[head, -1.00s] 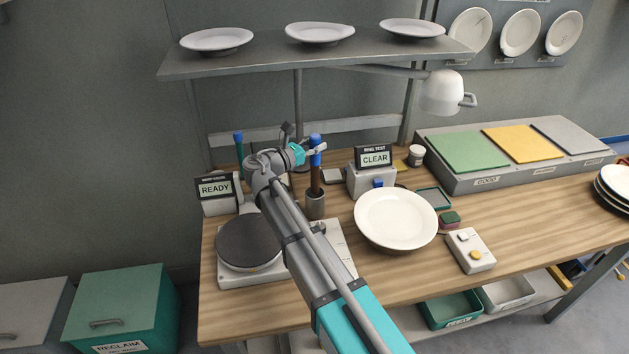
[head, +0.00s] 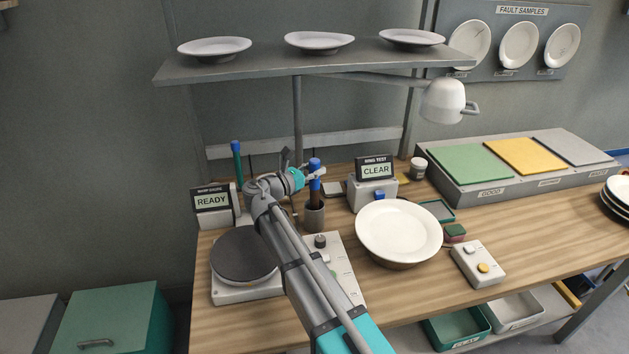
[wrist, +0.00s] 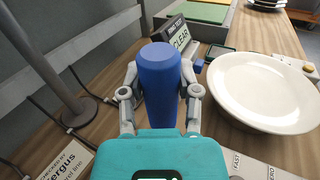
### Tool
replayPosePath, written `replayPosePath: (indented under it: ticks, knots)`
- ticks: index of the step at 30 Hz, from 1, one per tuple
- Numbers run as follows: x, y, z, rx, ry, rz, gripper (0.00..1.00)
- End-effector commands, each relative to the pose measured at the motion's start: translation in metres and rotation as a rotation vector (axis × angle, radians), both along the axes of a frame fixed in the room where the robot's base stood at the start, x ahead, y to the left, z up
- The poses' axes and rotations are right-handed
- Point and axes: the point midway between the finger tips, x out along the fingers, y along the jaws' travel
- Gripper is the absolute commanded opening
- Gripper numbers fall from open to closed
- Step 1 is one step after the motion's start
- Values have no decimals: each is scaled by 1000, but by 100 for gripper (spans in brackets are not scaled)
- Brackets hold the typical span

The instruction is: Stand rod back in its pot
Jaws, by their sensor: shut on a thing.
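The rod has a blue upper part and a brown lower part (head: 315,198). My gripper (head: 316,173) is shut on its blue part, which also fills the middle of the wrist view (wrist: 160,80) between the two fingers. The rod looks upright. The grey pot (head: 315,218) stands on the bench directly below my gripper. The rod's lower end passes behind the pot's front rim and appears to be inside it. How deep it sits is hidden. The pot is not visible in the wrist view.
A white plate (head: 399,230) lies right of the pot. The ring test box (head: 372,194) with its CLEAR sign stands close behind. A shelf (head: 300,62) with plates hangs above.

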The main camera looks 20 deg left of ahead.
Motion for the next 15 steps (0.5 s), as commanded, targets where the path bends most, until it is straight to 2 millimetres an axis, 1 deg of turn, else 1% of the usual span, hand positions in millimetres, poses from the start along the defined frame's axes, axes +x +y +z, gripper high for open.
replayPosePath:
  ticks: [5, 15]
  knots:
    - [0, 0, -7, 0, 0, 0, 0]
    - [0, 0, -33, 0, 0, 1, 0]
